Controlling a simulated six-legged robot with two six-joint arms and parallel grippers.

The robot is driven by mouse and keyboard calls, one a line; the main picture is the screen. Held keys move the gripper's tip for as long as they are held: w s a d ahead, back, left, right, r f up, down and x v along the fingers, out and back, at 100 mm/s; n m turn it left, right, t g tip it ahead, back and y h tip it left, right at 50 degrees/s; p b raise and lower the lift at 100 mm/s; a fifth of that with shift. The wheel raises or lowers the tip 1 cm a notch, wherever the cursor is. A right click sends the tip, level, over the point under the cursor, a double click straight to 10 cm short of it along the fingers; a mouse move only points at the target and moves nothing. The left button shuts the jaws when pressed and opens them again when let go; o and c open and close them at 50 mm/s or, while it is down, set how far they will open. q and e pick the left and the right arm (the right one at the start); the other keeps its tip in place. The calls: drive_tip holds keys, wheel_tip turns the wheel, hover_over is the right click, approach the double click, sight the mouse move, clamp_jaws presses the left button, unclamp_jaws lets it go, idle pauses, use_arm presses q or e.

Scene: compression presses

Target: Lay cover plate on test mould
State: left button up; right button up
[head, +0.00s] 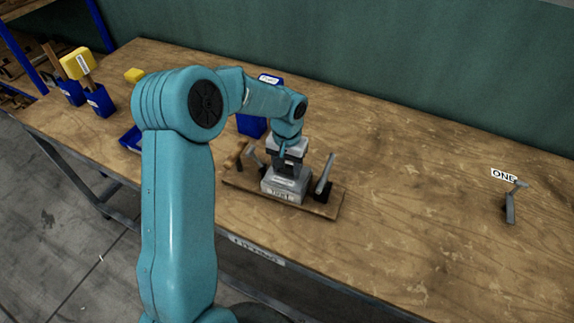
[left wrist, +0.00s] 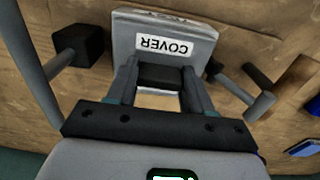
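The test mould (head: 292,195) is a grey block with a label on its front, standing on a wooden board. The grey cover plate (head: 287,180) is on top of it, apparently resting flush. In the left wrist view the cover plate (left wrist: 195,35) shows its "COVER" label and a dark block-like grip. My left gripper (head: 288,163) is right above the mould, pointing down. In the left wrist view its fingers (left wrist: 160,88) flank the dark grip closely on both sides and appear shut on it. My right gripper is not in view.
Lever clamps (head: 324,180) stand on both sides of the mould on the board (head: 318,208). A blue bin (head: 250,125) stands behind my forearm. Blue holders (head: 100,101) and a yellow-headed tool (head: 78,62) are at the left. A grey piece (head: 510,207) labelled "ONE" is at the right. The table between is clear.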

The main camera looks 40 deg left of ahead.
sight(287, 166)
use_arm(q)
drive_tip(key=o, duration=0.4)
wheel_tip(287, 166, up, 12)
drive_tip(key=shift+r, duration=0.15)
idle(0.8)
